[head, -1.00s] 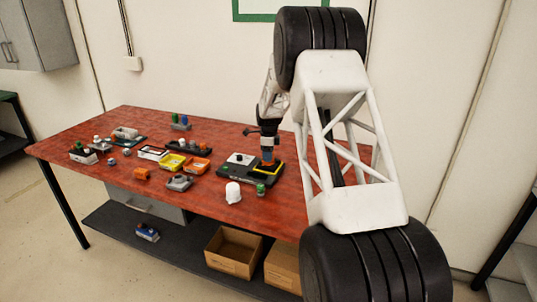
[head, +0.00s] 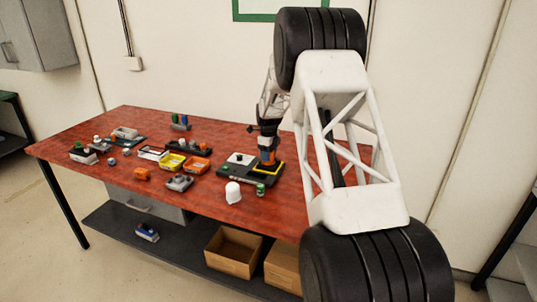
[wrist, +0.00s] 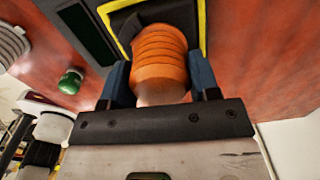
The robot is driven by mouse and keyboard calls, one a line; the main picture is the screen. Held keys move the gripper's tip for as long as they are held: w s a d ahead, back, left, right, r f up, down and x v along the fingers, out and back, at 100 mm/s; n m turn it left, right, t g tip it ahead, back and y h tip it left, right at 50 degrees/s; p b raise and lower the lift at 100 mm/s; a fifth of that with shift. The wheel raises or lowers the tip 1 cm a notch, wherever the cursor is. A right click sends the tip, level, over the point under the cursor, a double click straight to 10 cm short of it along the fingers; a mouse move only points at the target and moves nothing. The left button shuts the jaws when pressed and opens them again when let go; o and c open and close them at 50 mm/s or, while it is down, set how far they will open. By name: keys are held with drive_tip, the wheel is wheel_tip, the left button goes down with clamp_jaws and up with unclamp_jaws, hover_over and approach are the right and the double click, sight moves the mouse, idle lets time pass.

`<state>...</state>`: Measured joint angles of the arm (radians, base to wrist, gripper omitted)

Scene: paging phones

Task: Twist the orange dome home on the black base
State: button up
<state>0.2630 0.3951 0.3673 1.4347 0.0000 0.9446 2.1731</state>
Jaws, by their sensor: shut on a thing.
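The orange dome (wrist: 160,50), with ribbed rings, sits between the two blue fingers of my gripper (wrist: 159,76) in the wrist view. My gripper is shut on it. The dome is over the black base (wrist: 126,22), inside a yellow outline (wrist: 105,14); the dome hides where they meet, so I cannot tell how fully it is seated. In the head view my gripper (head: 267,160) points down at the right part of the black and grey unit (head: 235,178), within the yellow outline (head: 282,172). The dome is hardly distinguishable there.
A green dome (wrist: 71,81) stands left of my gripper, by the unit's edge. A white dome (head: 233,192) stands in front of the unit. The table's right side is clear.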

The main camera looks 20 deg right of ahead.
drive_tip(key=shift+m, duration=0.3)
drive_tip(key=shift+m, duration=1)
drive_tip(key=shift+m, duration=0.3)
drive_tip(key=shift+m, duration=0.9)
drive_tip(key=shift+c, duration=0.3)
drive_tip(key=o, duration=1.2)
drive_tip(key=shift+r, duration=0.15)
drive_tip(key=shift+r, duration=2.85)
